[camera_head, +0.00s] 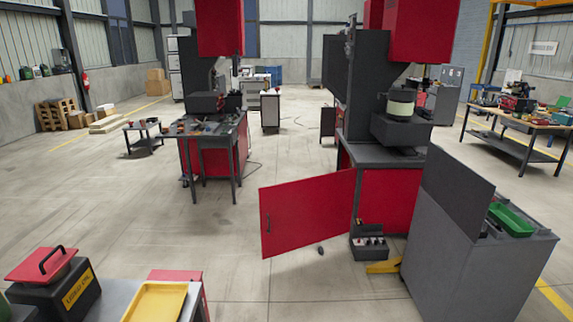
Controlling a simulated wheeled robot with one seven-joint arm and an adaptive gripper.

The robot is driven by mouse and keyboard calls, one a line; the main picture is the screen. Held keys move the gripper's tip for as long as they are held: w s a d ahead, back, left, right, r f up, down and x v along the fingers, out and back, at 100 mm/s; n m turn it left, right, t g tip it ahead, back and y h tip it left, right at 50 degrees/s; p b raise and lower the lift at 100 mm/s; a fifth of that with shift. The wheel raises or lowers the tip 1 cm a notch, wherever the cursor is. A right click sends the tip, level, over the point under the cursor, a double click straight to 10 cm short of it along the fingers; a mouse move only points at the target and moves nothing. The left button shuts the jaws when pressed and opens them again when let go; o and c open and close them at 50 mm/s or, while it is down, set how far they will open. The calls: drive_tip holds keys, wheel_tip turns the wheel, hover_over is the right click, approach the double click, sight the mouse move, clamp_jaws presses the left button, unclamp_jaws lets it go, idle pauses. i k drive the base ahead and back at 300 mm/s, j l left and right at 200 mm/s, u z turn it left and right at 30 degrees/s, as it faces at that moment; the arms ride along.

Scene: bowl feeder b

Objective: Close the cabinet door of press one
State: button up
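A red cabinet door (307,213) stands wide open on the nearer press (372,85), at the right of centre. It is hinged at the left side of the press's red base (388,198) and sticks out to the left over the floor. A small dark handle (268,223) shows near its free left edge. I cannot read a label saying which press is number one. A second red and dark grey press (222,40) stands farther back on the left. My gripper is not in view.
A small dark object (320,250) lies on the floor below the door. An open box of parts (370,248) and a yellow floor piece (383,267) sit by the base. A grey cabinet (455,255) stands at right, a bench with a yellow tray (156,302) at front left. Floor left of the door is clear.

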sight(295, 215)
drive_tip(key=i+j, duration=0.1)
drive_tip(key=i, duration=1.55)
drive_tip(key=i+j+u, duration=0.15)
drive_tip(key=i+j, duration=0.15)
drive_tip(key=i, duration=0.25)
drive_tip(key=i+j+u, duration=0.1)
drive_tip(key=i+j, duration=0.15)
drive_tip(key=i, duration=0.3)
drive_tip(key=i+j+u, duration=0.15)
drive_tip(key=i, duration=0.4)
drive_tip(key=i+j+u, duration=0.1)
drive_tip(key=i, duration=0.45)
